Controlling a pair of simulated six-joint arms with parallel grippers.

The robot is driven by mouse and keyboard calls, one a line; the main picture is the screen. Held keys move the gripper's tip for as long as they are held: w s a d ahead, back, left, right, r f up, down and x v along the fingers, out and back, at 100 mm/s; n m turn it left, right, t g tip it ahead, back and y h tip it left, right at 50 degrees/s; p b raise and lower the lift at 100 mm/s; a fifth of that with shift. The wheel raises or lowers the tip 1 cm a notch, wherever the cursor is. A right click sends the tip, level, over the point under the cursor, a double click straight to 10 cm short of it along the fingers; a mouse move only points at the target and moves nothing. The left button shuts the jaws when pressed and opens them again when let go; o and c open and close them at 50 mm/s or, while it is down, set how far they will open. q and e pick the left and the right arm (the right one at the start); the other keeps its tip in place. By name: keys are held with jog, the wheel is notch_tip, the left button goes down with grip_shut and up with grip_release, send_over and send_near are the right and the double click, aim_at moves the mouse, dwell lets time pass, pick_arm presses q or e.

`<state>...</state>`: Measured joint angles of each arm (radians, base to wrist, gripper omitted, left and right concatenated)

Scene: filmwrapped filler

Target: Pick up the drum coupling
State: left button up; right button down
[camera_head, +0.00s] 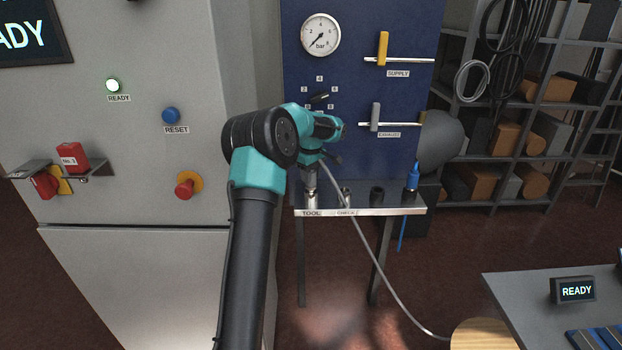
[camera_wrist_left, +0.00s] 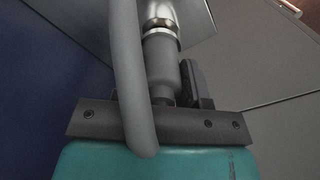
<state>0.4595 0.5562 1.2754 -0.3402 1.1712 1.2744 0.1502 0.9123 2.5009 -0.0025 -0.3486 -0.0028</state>
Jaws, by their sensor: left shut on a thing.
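The drum coupling (camera_head: 311,190), a silver fitting with a grey body, stands upright at the "TOOL" end of the small metal shelf. My left gripper (camera_head: 311,168) is shut on it from above; its fingertips are partly hidden behind the wrist in the head view. In the left wrist view the coupling (camera_wrist_left: 162,62) shows a grey cylinder with a silver collar beyond it, in front of the dark gripper bar. A grey hose (camera_wrist_left: 127,75) runs close beside it. I cannot tell whether the coupling is still touching the shelf. My right gripper is not in view.
The shelf (camera_head: 390,211) also has dark holders and a blue tool (camera_head: 413,177) at its right end. The hose (camera_head: 378,270) hangs down to a round wooden top (camera_head: 484,335). A blue panel (camera_head: 350,90) with gauge and levers stands behind; a grey cabinet (camera_head: 130,200) stands left.

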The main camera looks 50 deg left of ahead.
pick_arm(q)
notch_tip(320, 180, up, 3)
jog(key=shift+f, duration=0.2)
jog(key=s+d+r, duration=0.1)
jog(key=s+d, duration=0.9)
jog(key=d, duration=0.2)
jog(key=shift+s+r, duration=0.25)
jog(key=shift+s, duration=0.05)
